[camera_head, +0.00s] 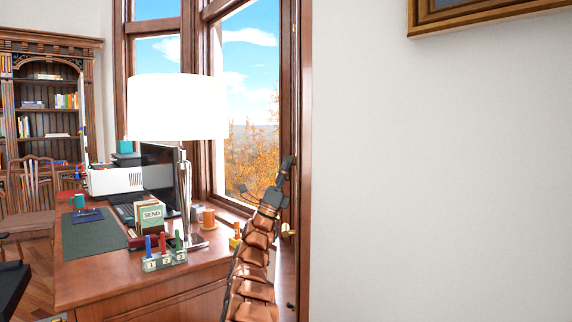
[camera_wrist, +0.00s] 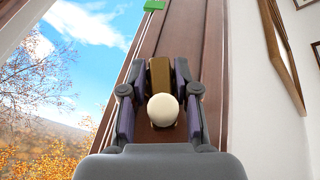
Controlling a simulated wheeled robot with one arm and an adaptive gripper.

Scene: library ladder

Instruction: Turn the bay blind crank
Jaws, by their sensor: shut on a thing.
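The crank shows in the wrist view as a cream ball knob (camera_wrist: 163,110) with a brass-coloured block (camera_wrist: 160,75) just beyond it, in front of the dark red wooden window post (camera_wrist: 220,60). My gripper (camera_wrist: 159,72) has a finger on each side of the block and knob and is shut on the crank. In the head view my gripper (camera_head: 286,172) is raised against the right window post (camera_head: 304,130). I cannot make out the crank there. A green piece (camera_wrist: 154,5) sits higher on the post in the wrist view.
A desk (camera_head: 100,268) stands left of my arm with a lamp (camera_head: 177,105), monitor (camera_head: 160,170), printer (camera_head: 115,180), orange mug (camera_head: 208,217) and coloured markers (camera_head: 164,252). A bare white wall (camera_head: 440,180) is on the right, with a framed picture (camera_head: 480,15) high up.

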